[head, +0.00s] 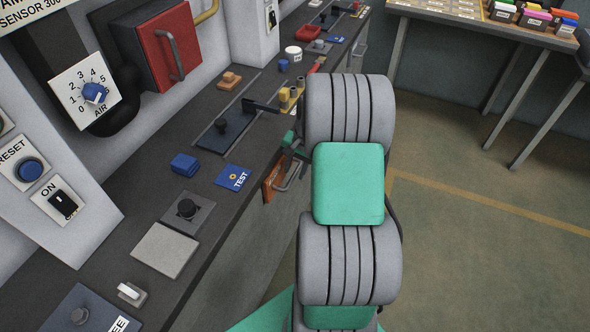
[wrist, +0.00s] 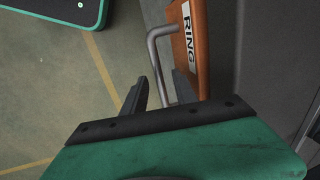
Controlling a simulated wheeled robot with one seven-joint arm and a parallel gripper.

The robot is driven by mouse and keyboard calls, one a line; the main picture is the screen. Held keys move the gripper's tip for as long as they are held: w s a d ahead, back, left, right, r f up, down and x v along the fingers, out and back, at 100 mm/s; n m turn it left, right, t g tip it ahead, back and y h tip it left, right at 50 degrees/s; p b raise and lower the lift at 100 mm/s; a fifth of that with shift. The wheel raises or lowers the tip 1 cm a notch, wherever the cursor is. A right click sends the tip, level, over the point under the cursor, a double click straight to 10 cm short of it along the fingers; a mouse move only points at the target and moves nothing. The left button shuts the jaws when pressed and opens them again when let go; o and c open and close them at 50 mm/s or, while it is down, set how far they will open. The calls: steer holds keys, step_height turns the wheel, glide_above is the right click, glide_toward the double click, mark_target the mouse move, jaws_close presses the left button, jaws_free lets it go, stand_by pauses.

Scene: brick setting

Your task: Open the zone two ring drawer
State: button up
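The ring drawer has an orange front with a white label reading RING (wrist: 189,38) and a grey metal bar handle (wrist: 153,58). In the head view its orange front (head: 271,183) shows at the cabinet's side below the counter edge, left of my arm. The drawer looks closed, or nearly so. In the wrist view my gripper (wrist: 160,95) is open, with its two dark fingers apart. The handle's near end lies between the fingers. Whether either finger touches it I cannot tell. In the head view my arm hides most of the gripper.
The dark counter (head: 150,215) along the wall carries a blue TEST card (head: 233,178), a blue block (head: 184,165) and several switches. A red door (head: 167,50) is on the wall. A table (head: 470,18) with coloured items stands at the back right. The floor right of my arm is clear.

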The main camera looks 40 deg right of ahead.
steer(key=shift+f, duration=0.45)
jaws_close()
stand_by(1.1)
